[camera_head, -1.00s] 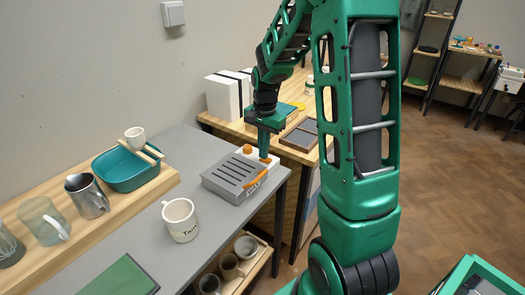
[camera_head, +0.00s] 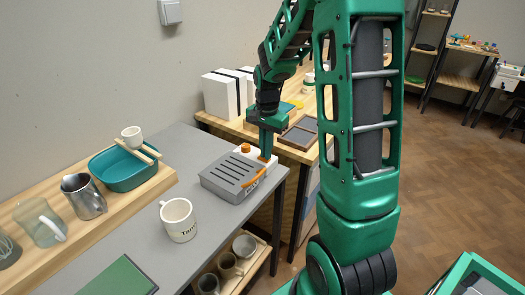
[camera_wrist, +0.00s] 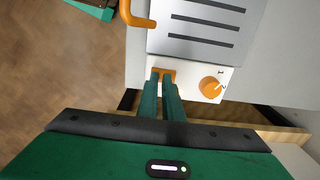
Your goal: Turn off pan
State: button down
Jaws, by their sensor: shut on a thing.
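The pan is a grey slotted unit (camera_head: 228,178) with a white end panel, lying on the grey table. In the wrist view its slotted top (camera_wrist: 200,25) and white panel (camera_wrist: 190,84) show close up. The panel bears a round orange knob (camera_wrist: 210,87) with the marks 1 and 2 beside it, and a small orange switch (camera_wrist: 163,73). An orange handle (camera_wrist: 133,15) runs along one side. My gripper (camera_head: 265,156) points down at the panel. In the wrist view my gripper (camera_wrist: 162,82) has its fingers close together on the orange switch, partly hiding it. The knob is beside the fingers, untouched.
A white mug (camera_head: 179,220) stands in front of the pan on the table. A teal basin (camera_head: 124,170) and a metal jug (camera_head: 84,196) are on the wooden shelf at left. White boxes (camera_head: 222,95) and a dark tray (camera_head: 299,134) are on the wooden table behind.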

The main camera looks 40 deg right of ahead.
notch_tip(320, 180, up, 14)
dwell(0.4)
jog(key=shift+s, duration=0.1)
dwell(0.4)
jog(key=s+a+f+n, duration=0.1)
jog(key=s+f+n, duration=0.1)
jog(key=s, duration=1.1)
jog(key=s+a+f+n, duration=0.1)
jog(key=s+n, duration=0.4)
jog(key=s, duration=0.8)
jog(key=shift+s+a+f, duration=0.25)
jog(key=shift+a+f, duration=0.15)
jog(key=shift+f, duration=0.45)
jog(key=c, duration=1.9)
grip_release()
jog(key=shift+s+a+f+n, duration=0.1)
jog(key=shift+s+f+n, duration=0.15)
jog(key=shift+s, duration=0.2)
jog(key=shift+o, duration=0.2)
jog(key=shift+a, duration=0.15)
